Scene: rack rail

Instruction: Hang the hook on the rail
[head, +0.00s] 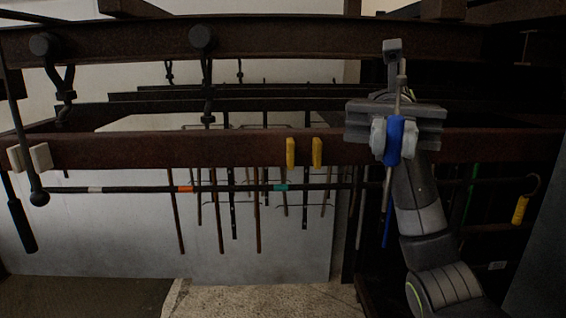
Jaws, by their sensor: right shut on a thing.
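My right gripper (393,140) is shut on the blue handle (395,138) of a hook, in front of the brown beam at the right. The hook's thin grey shaft rises above the gripper to a grey end piece (392,48), in front of the upper beam. A thin shaft also shows below the gripper. I cannot tell whether the end piece touches anything. A long dark rail (230,188) with white, orange and teal bands runs across below the brown beam (220,149). It passes behind my right arm. My left gripper is not in view.
Black knobs with hanging loops (203,40) are on the upper beam (300,38). Two yellow pieces (291,153) and pale blocks (40,157) are on the lower beam. A yellow tag (520,209) hangs at the right. Several thin rods hang behind the rail.

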